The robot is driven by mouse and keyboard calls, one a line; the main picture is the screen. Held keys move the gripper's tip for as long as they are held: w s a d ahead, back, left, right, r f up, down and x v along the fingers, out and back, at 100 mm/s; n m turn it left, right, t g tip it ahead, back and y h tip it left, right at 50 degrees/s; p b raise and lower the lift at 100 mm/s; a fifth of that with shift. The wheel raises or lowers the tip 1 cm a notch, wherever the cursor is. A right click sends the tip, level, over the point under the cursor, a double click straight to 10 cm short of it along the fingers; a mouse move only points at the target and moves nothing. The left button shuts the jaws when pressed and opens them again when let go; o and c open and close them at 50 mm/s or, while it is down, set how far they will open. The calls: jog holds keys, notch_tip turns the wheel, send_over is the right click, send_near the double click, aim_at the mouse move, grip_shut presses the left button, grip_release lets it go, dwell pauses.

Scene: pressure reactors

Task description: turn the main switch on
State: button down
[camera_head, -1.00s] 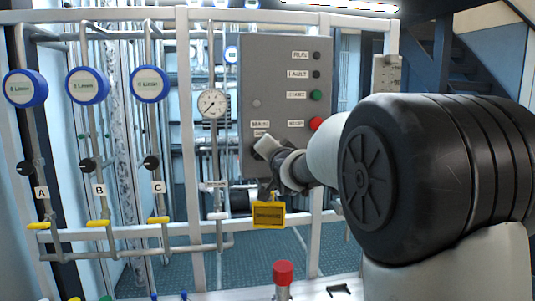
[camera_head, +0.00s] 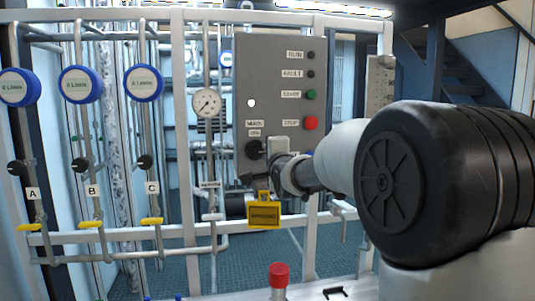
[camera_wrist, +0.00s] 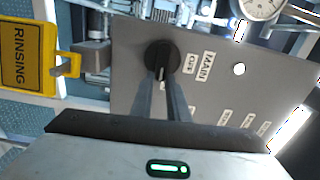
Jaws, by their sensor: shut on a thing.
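The main switch is a round black knob on the grey control panel (camera_head: 272,80), left of the red stop button. In the head view the main switch (camera_head: 255,149) sits just left of my gripper (camera_head: 262,165). In the wrist view the two fingers of my gripper (camera_wrist: 162,82) reach up to the main switch (camera_wrist: 161,54) and are shut on its raised handle, which they partly hide. The small round lamp (camera_head: 251,102) above the MAIN label glows white. It is also bright in the wrist view (camera_wrist: 239,69).
The red stop button (camera_head: 311,123) and green start button (camera_head: 311,94) are right of the knob. A yellow RINSING sign (camera_head: 264,214) hangs just below my gripper. A pressure gauge (camera_head: 207,102) and pipes stand left of the panel. A red-capped item (camera_head: 279,275) stands below.

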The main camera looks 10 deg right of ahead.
jog(key=shift+f+m, duration=0.1)
jog(key=shift+m, duration=0.2)
dwell(0.4)
jog(key=c, duration=1.7)
grip_release()
